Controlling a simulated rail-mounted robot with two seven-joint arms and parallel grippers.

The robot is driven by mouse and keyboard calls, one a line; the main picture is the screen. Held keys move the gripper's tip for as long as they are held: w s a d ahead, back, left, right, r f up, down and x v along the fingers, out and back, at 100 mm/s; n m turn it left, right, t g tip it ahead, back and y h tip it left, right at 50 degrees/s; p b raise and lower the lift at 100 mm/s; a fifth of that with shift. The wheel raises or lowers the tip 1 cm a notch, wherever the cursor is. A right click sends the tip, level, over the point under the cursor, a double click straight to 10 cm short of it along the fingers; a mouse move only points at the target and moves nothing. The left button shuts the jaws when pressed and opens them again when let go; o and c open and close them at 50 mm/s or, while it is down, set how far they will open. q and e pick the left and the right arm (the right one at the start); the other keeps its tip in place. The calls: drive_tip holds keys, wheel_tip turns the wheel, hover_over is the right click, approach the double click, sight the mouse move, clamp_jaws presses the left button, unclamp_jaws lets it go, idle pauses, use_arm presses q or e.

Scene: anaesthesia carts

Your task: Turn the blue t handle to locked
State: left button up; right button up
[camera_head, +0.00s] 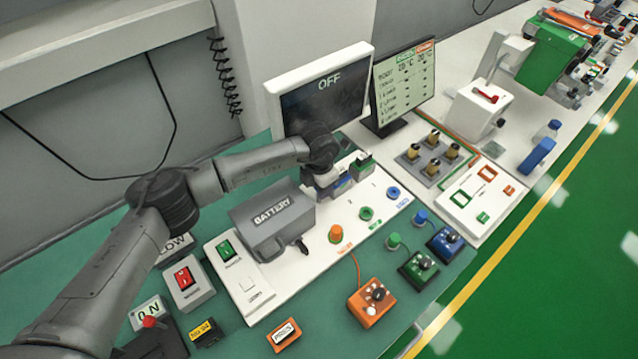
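I cannot make out a clear blue T-shaped handle or a locked mark. A small blue part (343,186) shows low down at my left gripper (330,190), behind the battery box; it is too small to tell what it is. My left arm comes in from the left, and its gripper points down there. Its fingertips are too small and covered to tell whether they are open or touching anything. My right gripper is not in view.
A grey battery box (272,222) stands on a white panel (290,270) left of the gripper. A screen reading OFF (330,100) stands close behind. An orange box (370,302) and a green box (418,268) stand in front. A red-handled white box (480,108) stands farther right.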

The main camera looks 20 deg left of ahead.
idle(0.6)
use_arm(q)
drive_tip(key=o, duration=0.6)
drive_tip(key=shift+o, duration=0.2)
wheel_tip(320, 180, up, 14)
drive_tip(key=shift+p, duration=0.35)
